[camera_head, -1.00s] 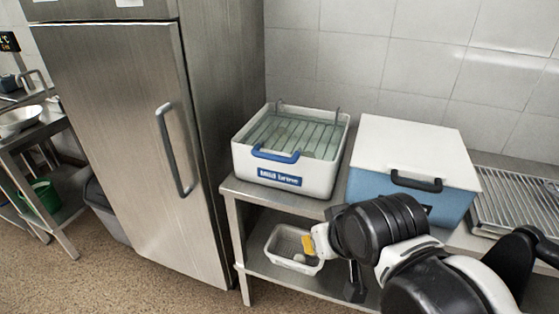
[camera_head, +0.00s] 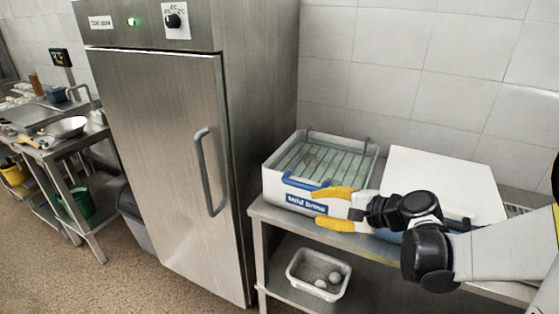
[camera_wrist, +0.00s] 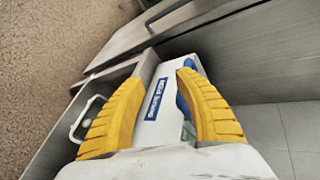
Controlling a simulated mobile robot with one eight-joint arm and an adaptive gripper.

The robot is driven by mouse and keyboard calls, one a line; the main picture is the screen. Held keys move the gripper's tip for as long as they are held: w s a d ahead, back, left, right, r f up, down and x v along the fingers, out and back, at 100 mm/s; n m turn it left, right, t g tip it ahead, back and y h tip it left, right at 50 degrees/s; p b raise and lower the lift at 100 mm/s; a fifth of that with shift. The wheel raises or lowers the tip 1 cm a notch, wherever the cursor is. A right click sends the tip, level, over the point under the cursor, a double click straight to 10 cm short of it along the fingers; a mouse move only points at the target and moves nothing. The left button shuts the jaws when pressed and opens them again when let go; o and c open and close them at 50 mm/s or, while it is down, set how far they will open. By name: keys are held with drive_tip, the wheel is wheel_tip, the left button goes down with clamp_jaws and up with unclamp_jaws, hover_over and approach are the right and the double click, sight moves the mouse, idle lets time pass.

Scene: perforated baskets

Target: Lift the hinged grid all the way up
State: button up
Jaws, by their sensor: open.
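The hinged grid (camera_head: 322,163) lies flat in the top of a white tub (camera_head: 270,187) labelled "Mild brine". A blue handle (camera_head: 298,183) is at the grid's front edge. My gripper (camera_head: 319,207) has yellow fingers, open and empty, at the tub's front right, beside the label. In the wrist view, my gripper (camera_wrist: 158,78) points at the tub's front, with the label (camera_wrist: 155,98) between the fingers. The blue handle (camera_wrist: 182,104) shows there beside the right finger, partly hidden by it. Contact between finger and handle cannot be told.
A box with a white lid (camera_head: 440,175) stands right of the tub, partly hidden by my arm. A steel cabinet (camera_head: 160,140) stands close on the left. A white basket (camera_head: 292,272) with round things sits on the lower shelf. A tiled wall is behind.

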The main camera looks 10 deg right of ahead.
sight(310, 188)
drive_tip(key=w+d+m+t+y, duration=0.1)
drive_tip(key=w+d+m+t, duration=0.1)
drive_tip(key=w+d+m, duration=0.15)
drive_tip(key=shift+t+y, duration=0.3)
drive_tip(key=b+x, duration=0.2)
drive_tip(key=x, duration=0.7)
drive_tip(key=shift+w+a+r, duration=0.1)
drive_tip(key=shift+w+r, duration=0.05)
drive_tip(key=shift+w, duration=0.15)
clamp_jaws()
